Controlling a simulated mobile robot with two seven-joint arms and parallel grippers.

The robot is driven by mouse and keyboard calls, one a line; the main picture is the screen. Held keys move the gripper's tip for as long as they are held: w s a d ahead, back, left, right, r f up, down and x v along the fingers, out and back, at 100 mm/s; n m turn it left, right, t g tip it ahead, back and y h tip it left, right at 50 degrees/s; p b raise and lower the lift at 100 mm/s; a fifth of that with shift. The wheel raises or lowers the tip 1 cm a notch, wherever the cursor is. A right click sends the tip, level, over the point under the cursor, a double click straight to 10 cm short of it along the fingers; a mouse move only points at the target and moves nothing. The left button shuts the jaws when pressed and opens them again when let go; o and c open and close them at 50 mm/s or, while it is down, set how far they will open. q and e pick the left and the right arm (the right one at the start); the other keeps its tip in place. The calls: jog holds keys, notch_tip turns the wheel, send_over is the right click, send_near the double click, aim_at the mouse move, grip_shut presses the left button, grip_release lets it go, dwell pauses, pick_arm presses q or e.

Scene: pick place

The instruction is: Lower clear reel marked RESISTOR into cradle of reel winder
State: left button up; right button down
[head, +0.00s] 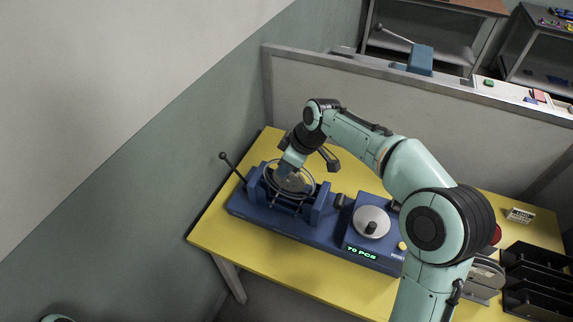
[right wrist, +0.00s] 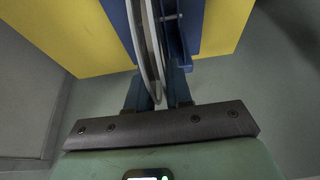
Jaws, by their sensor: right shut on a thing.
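The clear reel (head: 298,189) is at the left end of the blue reel winder (head: 262,207), between the winder's upright supports. My right gripper (head: 289,168) reaches down to it from above and is shut on its upper rim. In the right wrist view the reel (right wrist: 149,45) shows edge-on between the two fingers of the gripper (right wrist: 158,88), beside blue winder parts. The cradle is mostly hidden by the reel and gripper, so I cannot tell whether the reel touches it. The RESISTOR marking is not readable. My left gripper is not in view.
The winder stands on a yellow table (head: 330,270), with a black-knobbed lever (head: 232,165) at its left and a grey disc (head: 371,221) and "70 PCS" display at its right. A grey partition (head: 350,110) stands behind. Black trays (head: 540,275) are at the right.

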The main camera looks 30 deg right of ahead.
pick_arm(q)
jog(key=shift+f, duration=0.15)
pick_arm(e)
jog(key=shift+f, duration=0.15)
pick_arm(q)
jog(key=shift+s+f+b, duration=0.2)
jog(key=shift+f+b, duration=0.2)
jog(key=shift+b, duration=0.1)
pick_arm(e)
jog(key=shift+f, duration=0.65)
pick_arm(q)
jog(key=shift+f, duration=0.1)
pick_arm(e)
jog(key=shift+f, duration=0.15)
jog(key=c, duration=0.6)
grip_release()
jog(key=shift+r+p, duration=1.6)
jog(key=shift+r, duration=1)
jog(key=shift+r+p, duration=0.85)
jog(key=shift+r, duration=0.65)
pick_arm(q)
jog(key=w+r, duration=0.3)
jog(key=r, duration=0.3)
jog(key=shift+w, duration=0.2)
